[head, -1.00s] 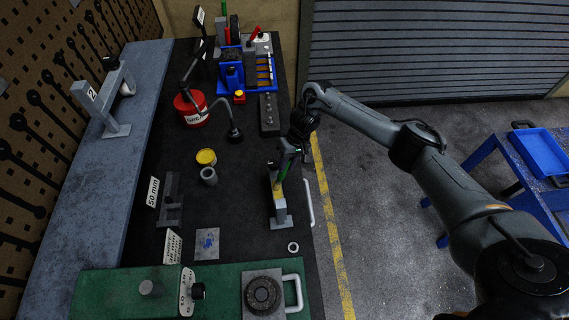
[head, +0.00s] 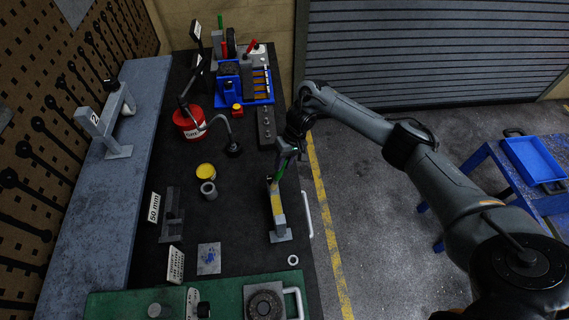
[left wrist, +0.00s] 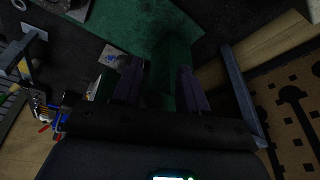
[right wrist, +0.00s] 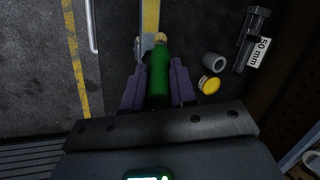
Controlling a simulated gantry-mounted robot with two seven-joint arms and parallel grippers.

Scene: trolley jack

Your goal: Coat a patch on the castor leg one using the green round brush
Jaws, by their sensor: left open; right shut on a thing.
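Castor leg one (head: 278,222) is a grey bar with a yellow strip and a flat foot, near the right edge of the dark bench. The yellow strip also shows in the right wrist view (right wrist: 150,16). My right gripper (head: 286,152) is shut on the green round brush (right wrist: 159,76), above the leg's far end. The brush's tan tip (right wrist: 160,38) points at the leg; I cannot tell whether it touches. My left gripper (left wrist: 160,82) is open and empty over a green surface; it does not show in the head view.
A yellow tin (head: 205,170) and a grey cup (head: 208,190) stand left of the leg. A red can (head: 188,122) and a blue tray (head: 259,98) are farther back. A similar grey bracket marked 2 (head: 118,151) stands on the raised grey ledge. A green block (head: 230,296) lies in front.

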